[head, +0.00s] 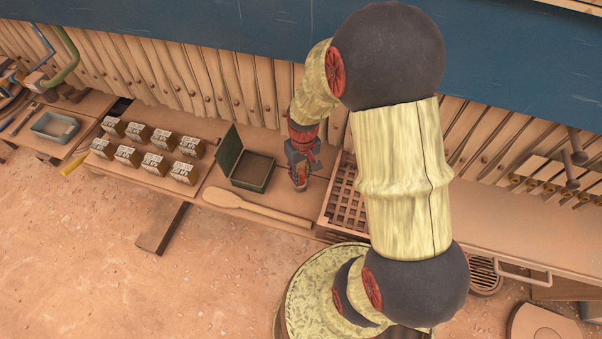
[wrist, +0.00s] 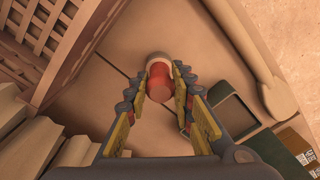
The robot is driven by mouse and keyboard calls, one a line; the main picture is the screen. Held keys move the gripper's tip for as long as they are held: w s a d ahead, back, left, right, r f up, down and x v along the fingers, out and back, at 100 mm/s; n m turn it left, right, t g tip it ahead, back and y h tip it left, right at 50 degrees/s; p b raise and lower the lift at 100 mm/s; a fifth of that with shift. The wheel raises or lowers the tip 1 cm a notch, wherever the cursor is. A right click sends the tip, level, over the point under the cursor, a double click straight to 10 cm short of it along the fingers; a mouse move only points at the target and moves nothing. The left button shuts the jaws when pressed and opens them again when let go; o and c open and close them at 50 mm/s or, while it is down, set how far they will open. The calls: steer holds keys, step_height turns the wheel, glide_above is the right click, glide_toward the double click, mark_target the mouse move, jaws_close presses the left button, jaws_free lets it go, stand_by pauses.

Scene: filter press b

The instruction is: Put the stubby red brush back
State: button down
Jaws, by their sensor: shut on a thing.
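The stubby red brush (wrist: 158,80) shows in the wrist view as a short red cylinder with a pale end. My gripper (wrist: 161,88) is shut on it, one finger on each side. In the head view my gripper (head: 301,172) points down over the bench between the open green box and the slatted wooden crate. There the brush is hard to tell from the red parts of my gripper. I cannot tell how far its lower end is from the bench top.
The open green box (head: 250,171) has its lid raised at the left. A wooden paddle (head: 256,208) lies along the front edge. The slatted crate (head: 340,203) is to the right. Several labelled blocks (head: 155,145) stand to the left. Upright planks (head: 215,85) line the back.

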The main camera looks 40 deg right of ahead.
steer(key=c, duration=1.5)
jaws_free()
steer(key=shift+c, duration=0.2)
steer(key=shift+r, duration=0.1)
step_height(320, 180, up, 8)
steer(key=shift+s+f+p, duration=0.1)
steer(key=shift+f+p, duration=0.15)
steer(key=shift+p, duration=0.95)
steer(key=s+a+r+t, duration=0.15)
steer(key=a+r, duration=0.35)
steer(key=r, duration=0.8)
steer(key=s+a+r+t, duration=0.2)
steer(key=s+a+r, duration=0.1)
steer(key=s+r, duration=0.2)
steer(key=s+a+r+n+t, duration=0.1)
steer(key=s+a+r, duration=0.3)
steer(key=r, duration=0.3)
steer(key=shift+s+t, duration=0.35)
steer(key=shift+s, duration=0.35)
steer(key=shift+r, duration=0.15)
steer(key=shift+c, duration=0.4)
